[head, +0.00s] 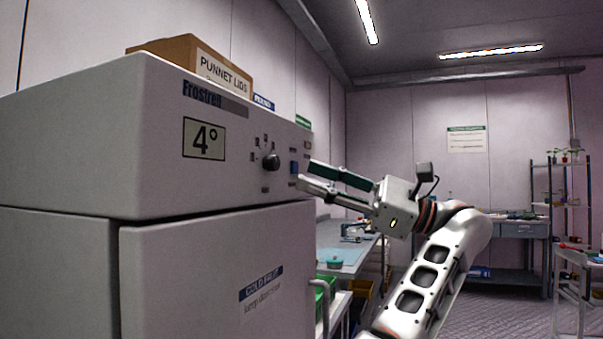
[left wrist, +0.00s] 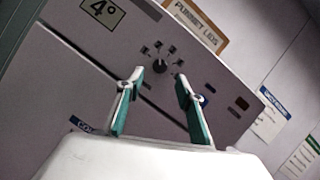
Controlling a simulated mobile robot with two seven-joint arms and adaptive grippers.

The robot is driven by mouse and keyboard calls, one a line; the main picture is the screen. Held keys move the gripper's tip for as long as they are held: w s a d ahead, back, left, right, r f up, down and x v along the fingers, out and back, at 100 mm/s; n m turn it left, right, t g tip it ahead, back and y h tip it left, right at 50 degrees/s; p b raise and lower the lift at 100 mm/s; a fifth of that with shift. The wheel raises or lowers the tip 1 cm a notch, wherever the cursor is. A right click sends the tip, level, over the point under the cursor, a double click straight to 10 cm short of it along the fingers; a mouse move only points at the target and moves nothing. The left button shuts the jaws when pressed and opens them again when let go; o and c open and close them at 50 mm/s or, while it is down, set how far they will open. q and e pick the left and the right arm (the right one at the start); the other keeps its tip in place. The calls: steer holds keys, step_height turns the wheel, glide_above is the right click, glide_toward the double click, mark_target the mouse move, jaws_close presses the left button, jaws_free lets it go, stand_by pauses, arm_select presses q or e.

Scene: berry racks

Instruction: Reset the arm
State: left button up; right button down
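My left gripper (head: 306,174) is raised in front of the right end of the white cold cabinet's control panel (head: 160,110). Its two fingers with green pads point left towards the panel and stand apart with nothing between them. In the left wrist view the open gripper (left wrist: 160,76) faces the same panel, with the black knob (left wrist: 159,66) showing between the fingertips. The knob also shows in the head view (head: 271,161), left of the fingertips. Whether a fingertip touches the panel I cannot tell. My right gripper is not in view.
The cabinet's door (head: 215,275), with its handle (head: 321,305), is shut below the panel. A box marked "PUNNET LIDS" (head: 222,71) sits on top. A workbench (head: 345,258) stands behind my arm, and racks with plants (head: 560,195) stand far right. The floor there looks open.

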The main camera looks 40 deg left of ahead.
arm_select(q)
steer(key=shift+w+d+f, duration=0.15)
steer(key=shift+w+d, duration=0.05)
steer(key=shift+d, duration=0.2)
stand_by(0.3)
